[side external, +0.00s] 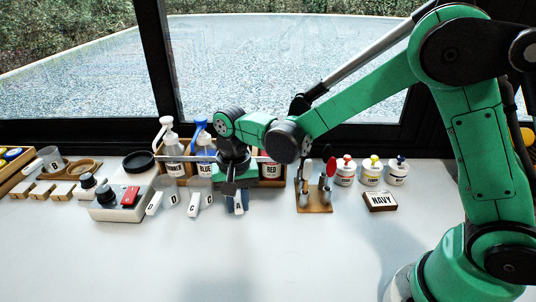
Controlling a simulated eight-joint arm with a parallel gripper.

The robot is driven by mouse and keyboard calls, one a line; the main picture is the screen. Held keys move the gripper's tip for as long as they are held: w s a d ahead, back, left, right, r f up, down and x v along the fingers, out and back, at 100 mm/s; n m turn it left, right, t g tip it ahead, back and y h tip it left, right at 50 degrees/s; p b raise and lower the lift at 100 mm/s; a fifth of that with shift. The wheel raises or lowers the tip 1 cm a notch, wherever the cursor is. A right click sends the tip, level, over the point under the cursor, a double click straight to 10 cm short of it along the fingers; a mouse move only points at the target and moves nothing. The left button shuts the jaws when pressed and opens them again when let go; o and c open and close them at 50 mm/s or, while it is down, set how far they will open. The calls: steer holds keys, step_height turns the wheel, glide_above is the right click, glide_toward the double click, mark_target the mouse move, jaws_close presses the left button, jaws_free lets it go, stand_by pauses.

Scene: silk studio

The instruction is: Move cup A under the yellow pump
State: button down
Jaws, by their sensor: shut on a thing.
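My gripper (236,188) points down in front of the pump rack and is shut on cup A (239,206). The cup is a small clear cup with a white tag marked A, mostly hidden by the gripper. I cannot tell whether it touches the table. Behind stand a white-headed pump bottle (174,158), a blue pump bottle (206,160) marked BLUE and a bottle marked RED (271,170). No yellow pump shows; my gripper and wrist hide part of the rack between the blue and red bottles.
Other tagged cups stand left of cup A, including one marked D (152,208) and one marked C (194,210). A device with a red switch (130,197) is further left. A wooden tool stand (314,208), several small jars and a NAVY block (380,201) are right. The front table is clear.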

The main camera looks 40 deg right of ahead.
steer(key=shift+f, duration=0.4)
steer(key=c, duration=0.7)
jaws_free()
steer(key=shift+o, duration=0.2)
steer(key=shift+r, duration=2.85)
